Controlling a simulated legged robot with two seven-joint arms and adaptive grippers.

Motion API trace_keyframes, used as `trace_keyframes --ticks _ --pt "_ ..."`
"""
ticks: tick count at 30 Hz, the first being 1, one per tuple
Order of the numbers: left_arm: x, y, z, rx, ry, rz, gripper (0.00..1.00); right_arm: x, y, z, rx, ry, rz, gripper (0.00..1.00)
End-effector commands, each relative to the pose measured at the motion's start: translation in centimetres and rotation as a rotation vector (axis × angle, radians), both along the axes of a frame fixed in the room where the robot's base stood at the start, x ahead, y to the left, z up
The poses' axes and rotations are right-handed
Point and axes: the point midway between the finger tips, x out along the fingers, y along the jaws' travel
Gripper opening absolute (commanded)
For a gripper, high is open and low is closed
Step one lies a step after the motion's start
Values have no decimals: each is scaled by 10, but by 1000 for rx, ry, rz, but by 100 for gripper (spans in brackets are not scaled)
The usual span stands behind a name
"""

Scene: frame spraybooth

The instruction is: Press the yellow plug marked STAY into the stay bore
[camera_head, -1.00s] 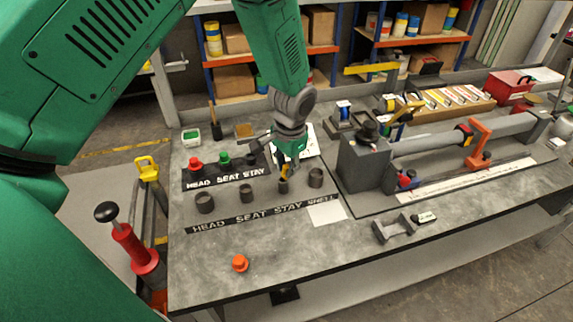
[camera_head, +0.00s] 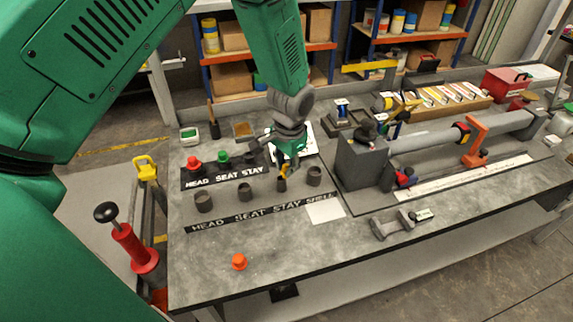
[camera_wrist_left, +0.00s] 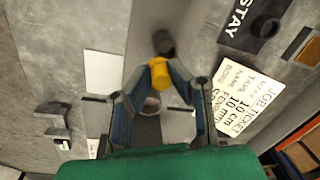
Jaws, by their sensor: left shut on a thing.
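The yellow plug (camera_head: 283,169) is held between the fingertips of my left gripper (camera_head: 286,170), just above the stay bore (camera_head: 281,184). The bore is a dark upright cylinder behind the strip lettered HEAD SEAT STAY SHELL. In the left wrist view the shut fingers grip the plug (camera_wrist_left: 159,72), and its end overlaps the edge of the dark stay bore (camera_wrist_left: 163,43). I cannot tell whether the plug touches the bore. The plug's marking is not readable. My right gripper is not in view.
The shell bore (camera_head: 314,176), seat bore (camera_head: 245,192) and head bore (camera_head: 204,202) stand beside it. A red plug (camera_head: 193,162) and a green plug (camera_head: 224,157) sit in the rear rack. An orange piece (camera_head: 239,261) lies in front. A grey fixture (camera_head: 362,163) stands right.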

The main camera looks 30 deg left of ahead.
Motion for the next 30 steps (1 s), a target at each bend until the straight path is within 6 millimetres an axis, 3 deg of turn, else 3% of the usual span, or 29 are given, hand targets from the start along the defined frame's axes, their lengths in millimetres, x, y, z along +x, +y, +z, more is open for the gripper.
trace_keyframes --ticks 30 --pt "0 10 -1 -12 2 1 0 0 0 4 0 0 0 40"
